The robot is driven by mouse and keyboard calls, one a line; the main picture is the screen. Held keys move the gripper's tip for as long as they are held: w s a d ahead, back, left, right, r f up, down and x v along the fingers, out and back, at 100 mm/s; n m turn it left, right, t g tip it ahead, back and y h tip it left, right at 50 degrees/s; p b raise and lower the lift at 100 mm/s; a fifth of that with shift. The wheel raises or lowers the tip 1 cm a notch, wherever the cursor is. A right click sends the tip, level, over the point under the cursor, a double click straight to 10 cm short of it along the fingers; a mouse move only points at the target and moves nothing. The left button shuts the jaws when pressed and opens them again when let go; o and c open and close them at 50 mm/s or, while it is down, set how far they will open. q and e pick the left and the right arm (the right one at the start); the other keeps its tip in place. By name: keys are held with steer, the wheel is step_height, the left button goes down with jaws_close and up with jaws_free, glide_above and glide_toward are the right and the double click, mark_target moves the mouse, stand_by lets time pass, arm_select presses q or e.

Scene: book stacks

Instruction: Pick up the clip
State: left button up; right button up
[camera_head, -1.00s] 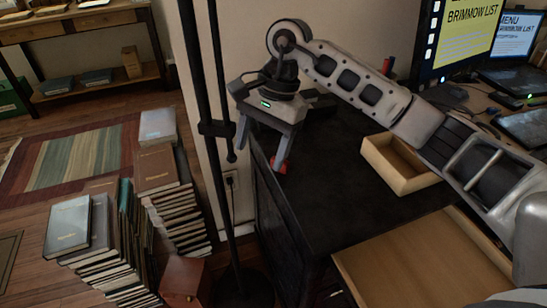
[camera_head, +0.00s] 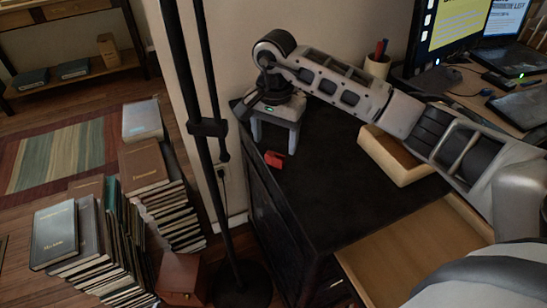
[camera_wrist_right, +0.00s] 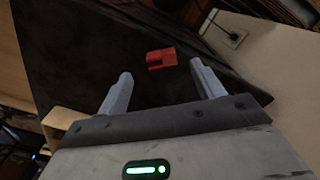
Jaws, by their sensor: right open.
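The clip is a small red block (camera_head: 274,159) lying on the black cabinet top, close to its left edge. My right gripper (camera_head: 273,146) is open and empty, just behind the clip in the head view. In the right wrist view the clip (camera_wrist_right: 161,59) lies beyond and between the two fingertips of the right gripper (camera_wrist_right: 160,70), with gaps on both sides. The fingers do not appear to touch it. My left gripper is not in view.
The black cabinet top (camera_head: 330,195) is bare around the clip. An open wooden box (camera_head: 400,160) sits to the right, under my right arm. A pen cup (camera_head: 377,66) and monitor stand behind. A dark pole (camera_head: 209,128) and book stacks (camera_head: 145,165) are left of the cabinet.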

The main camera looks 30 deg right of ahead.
mark_target(275, 159)
steer(key=f, duration=0.5)
steer(key=shift+w+d, duration=0.15)
steer(key=shift+w, duration=0.05)
steer(key=c, duration=1.1)
steer(key=shift+r, duration=0.2)
